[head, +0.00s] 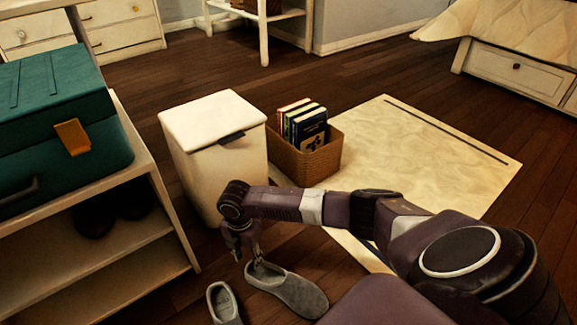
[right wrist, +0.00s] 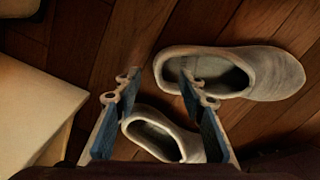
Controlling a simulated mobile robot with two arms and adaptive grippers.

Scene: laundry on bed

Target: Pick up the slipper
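Two grey slippers lie on the wooden floor. One slipper (head: 296,292) is below my right gripper (head: 248,260); it also shows in the right wrist view (right wrist: 274,77). The other slipper (head: 223,305) lies to its left, and in the right wrist view (right wrist: 180,140) it is between and below the fingers. In the right wrist view my right gripper (right wrist: 160,80) is open with nothing between its fingertips. One finger overlaps the first slipper's opening; I cannot tell whether it touches. My left gripper is not in view.
A shelf (head: 120,265) with a teal case (head: 65,120) is at left. A cream rug (head: 430,150) lies at right.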

